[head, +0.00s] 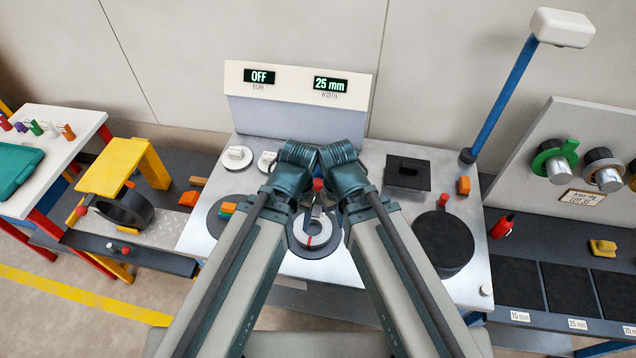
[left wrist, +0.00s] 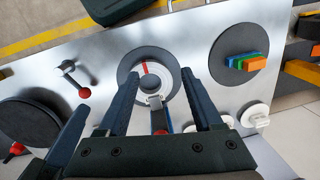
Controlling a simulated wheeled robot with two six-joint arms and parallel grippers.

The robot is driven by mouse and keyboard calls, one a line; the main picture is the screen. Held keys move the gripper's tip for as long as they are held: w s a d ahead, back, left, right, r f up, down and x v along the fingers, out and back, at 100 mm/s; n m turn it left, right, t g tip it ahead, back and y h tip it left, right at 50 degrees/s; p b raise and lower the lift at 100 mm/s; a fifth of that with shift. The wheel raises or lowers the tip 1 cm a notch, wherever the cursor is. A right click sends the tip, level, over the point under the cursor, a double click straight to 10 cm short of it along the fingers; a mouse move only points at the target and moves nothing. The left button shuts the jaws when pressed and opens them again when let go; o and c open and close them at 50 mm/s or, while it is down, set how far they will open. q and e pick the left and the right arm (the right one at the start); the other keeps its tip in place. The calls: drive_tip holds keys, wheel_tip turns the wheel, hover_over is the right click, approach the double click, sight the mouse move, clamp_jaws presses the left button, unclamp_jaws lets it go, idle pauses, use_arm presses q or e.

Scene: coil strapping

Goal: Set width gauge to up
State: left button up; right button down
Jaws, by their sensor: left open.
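The width display (head: 330,84) on the back panel reads 25 mm. The bore display (head: 259,77) beside it reads OFF. A round dial with a white ring and a red mark (head: 312,235) lies at the middle of the metal bench. It also shows in the left wrist view (left wrist: 147,71), with a grey part at its centre. My left gripper (left wrist: 158,76) is open, its fingers pointing at the dial, nothing held between them. Whether they touch it I cannot tell. My right arm's wrist (head: 342,160) is beside the left one; its fingers are hidden.
White knobs (head: 237,157) sit at the bench's back left. A disc with coloured blocks (left wrist: 240,62) lies beside the dial. A small lever with a red ball (left wrist: 84,93) is on its other side. A black disc (head: 443,243) and a black box (head: 407,172) stand at the right.

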use_arm(q)
drive_tip(key=shift+o, duration=0.4)
drive_tip(key=shift+w+r, duration=0.1)
wheel_tip(320, 180, up, 11)
drive_tip(key=n+h+p, duration=0.1)
drive_tip(key=n+p, duration=0.5)
drive_tip(key=p, duration=0.5)
hover_over(318, 181)
wheel_tip(318, 181, down, 14)
drive_tip(key=b, duration=1.4)
clamp_jaws()
